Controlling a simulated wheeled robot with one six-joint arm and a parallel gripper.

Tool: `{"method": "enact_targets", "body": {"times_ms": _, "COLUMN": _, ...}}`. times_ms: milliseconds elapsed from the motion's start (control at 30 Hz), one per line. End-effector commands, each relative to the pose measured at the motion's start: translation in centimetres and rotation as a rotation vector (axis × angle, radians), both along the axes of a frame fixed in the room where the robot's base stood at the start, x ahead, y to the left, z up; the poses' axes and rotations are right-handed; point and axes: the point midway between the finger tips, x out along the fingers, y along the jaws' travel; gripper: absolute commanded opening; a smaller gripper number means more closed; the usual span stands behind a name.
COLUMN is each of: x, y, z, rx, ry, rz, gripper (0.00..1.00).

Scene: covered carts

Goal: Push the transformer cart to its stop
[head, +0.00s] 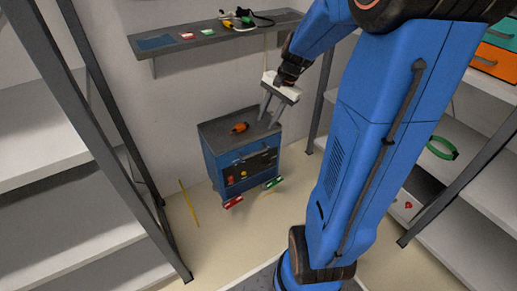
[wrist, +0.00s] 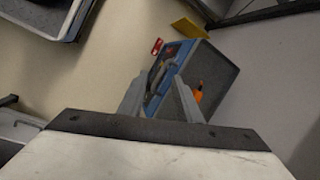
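The transformer cart (head: 212,162) is a blue box with a dark top, standing on the floor against the back wall. Its dark front panel has a bar handle, and red and yellow knobs show low on it. An orange item (head: 240,128) lies on the top. The cart also shows tilted in the wrist view (wrist: 216,70). My gripper (head: 268,117) is over the right part of the cart's top in the head view. Its two fingers are apart with nothing visible between them, as the wrist view (wrist: 160,76) shows. I cannot tell whether they touch the cart.
A red pedal-like piece (head: 233,202) and a green one (head: 273,183) sit low at the cart's front. A yellow strip (head: 189,203) lies on the floor to the left. A wall shelf (head: 210,37) hangs above. Racks stand on both sides; the floor before the cart is clear.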

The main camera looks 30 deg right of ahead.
Motion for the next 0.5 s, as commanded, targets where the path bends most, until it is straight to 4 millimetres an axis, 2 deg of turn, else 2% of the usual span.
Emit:
{"method": "enact_targets", "body": {"times_ms": 33, "x": 0.8, "y": -1.2, "z": -0.9, "rx": 0.025, "ry": 0.021, "rz": -0.05, "gripper": 0.31}}
{"method": "enact_targets", "body": {"times_ms": 233, "x": 3.2, "y": -4.9, "z": -3.8, "rx": 0.112, "ry": 0.078, "rz": -0.228, "gripper": 0.31}}
{"method": "enact_targets", "body": {"times_ms": 400, "x": 4.2, "y": -6.7, "z": -5.3, "rx": 0.153, "ry": 0.104, "rz": -0.313, "gripper": 0.31}}
{"method": "enact_targets", "body": {"times_ms": 500, "x": 4.4, "y": -7.1, "z": -5.7, "rx": 0.162, "ry": 0.109, "rz": -0.329, "gripper": 0.31}}
